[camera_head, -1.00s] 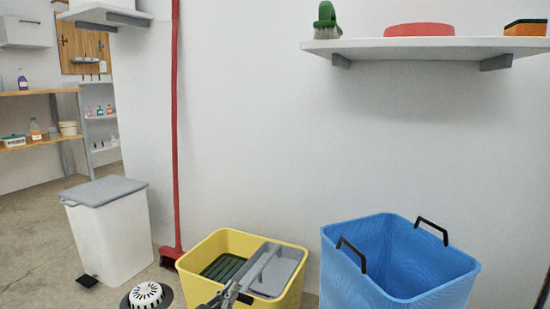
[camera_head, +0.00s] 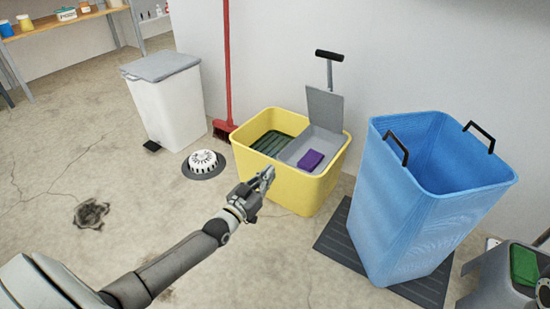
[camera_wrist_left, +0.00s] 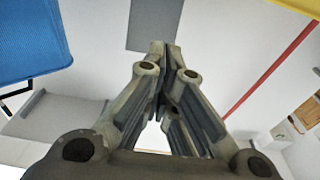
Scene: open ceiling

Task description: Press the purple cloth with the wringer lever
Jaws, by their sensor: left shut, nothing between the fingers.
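The yellow bucket (camera_head: 300,190) stands on the floor at mid-picture in the head view. The purple cloth (camera_head: 311,159) lies in its grey tray (camera_head: 327,142) on the right side. The wringer lever (camera_head: 329,75) stands up at the back, with its grey plate (camera_head: 324,107) raised clear of the cloth and a black handle on top. My left gripper (camera_head: 268,174) is shut and empty, in front of the bucket in the picture. In the left wrist view its fingers (camera_wrist_left: 165,55) meet at the tips, and a grey plate (camera_wrist_left: 153,24) shows beyond. My right gripper is not in view.
A tall blue bin (camera_head: 413,215) stands right of the bucket on a dark mat (camera_head: 340,240). A red broom (camera_head: 227,70), a white pedal bin (camera_head: 168,105) and a round floor drain (camera_head: 203,162) are to the left. The front-left floor is mostly clear.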

